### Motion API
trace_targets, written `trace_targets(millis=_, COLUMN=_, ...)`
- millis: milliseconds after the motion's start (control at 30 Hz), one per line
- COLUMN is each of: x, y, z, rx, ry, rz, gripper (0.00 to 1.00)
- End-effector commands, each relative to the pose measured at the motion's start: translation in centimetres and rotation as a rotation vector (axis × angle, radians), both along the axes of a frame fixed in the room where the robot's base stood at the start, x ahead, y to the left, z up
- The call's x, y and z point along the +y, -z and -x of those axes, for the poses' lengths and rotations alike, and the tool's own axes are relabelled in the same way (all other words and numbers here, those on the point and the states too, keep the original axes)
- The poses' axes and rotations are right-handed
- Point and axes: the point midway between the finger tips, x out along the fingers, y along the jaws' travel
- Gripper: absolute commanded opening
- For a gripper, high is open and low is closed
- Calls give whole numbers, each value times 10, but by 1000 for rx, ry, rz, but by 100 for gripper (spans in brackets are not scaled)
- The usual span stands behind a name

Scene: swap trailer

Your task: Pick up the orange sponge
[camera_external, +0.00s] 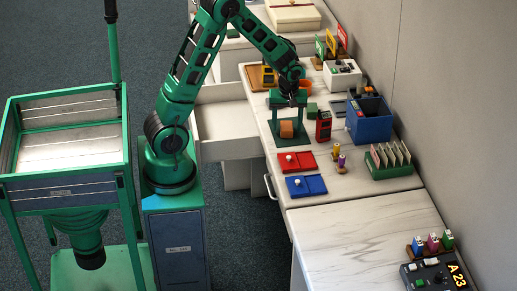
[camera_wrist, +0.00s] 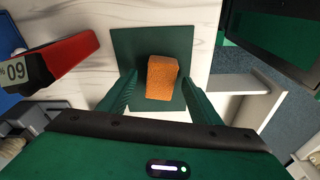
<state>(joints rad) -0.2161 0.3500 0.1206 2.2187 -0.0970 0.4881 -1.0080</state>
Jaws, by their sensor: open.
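The orange sponge (camera_external: 286,129) is a small block on a dark green mat (camera_external: 305,137) on the counter. In the wrist view the sponge (camera_wrist: 162,78) lies on the green mat (camera_wrist: 125,45), between and beyond my gripper's fingers. My gripper (camera_external: 287,120) points down over the mat, with its green fingers around the sponge's place in the external view. In the wrist view my gripper (camera_wrist: 160,88) is open, one finger on each side of the sponge, with gaps showing. I cannot tell how far the fingertips are above the mat.
A red and black device (camera_external: 323,125) stands close to the right of the mat; it also shows in the wrist view (camera_wrist: 62,60). Red (camera_external: 296,162) and blue (camera_external: 306,186) trays lie nearer. A blue bin (camera_external: 368,127) stands to the right. An open drawer (camera_external: 225,122) juts out at left.

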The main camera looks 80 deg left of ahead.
Motion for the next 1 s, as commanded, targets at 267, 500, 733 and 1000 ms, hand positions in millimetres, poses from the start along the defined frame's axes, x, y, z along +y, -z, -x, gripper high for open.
trace_targets(millis=267, x=1, y=4, z=0, rx=-1, ry=0, rz=0, gripper=58)
trace_targets(millis=500, x=1, y=4, z=0, rx=-1, ry=0, rz=0, gripper=14)
trace_targets(millis=733, x=1, y=3, z=0, rx=-1, ry=0, rz=0, gripper=14)
trace_targets(millis=1000, x=1, y=-11, z=-1, rx=-4, ry=1, rz=-1, gripper=14)
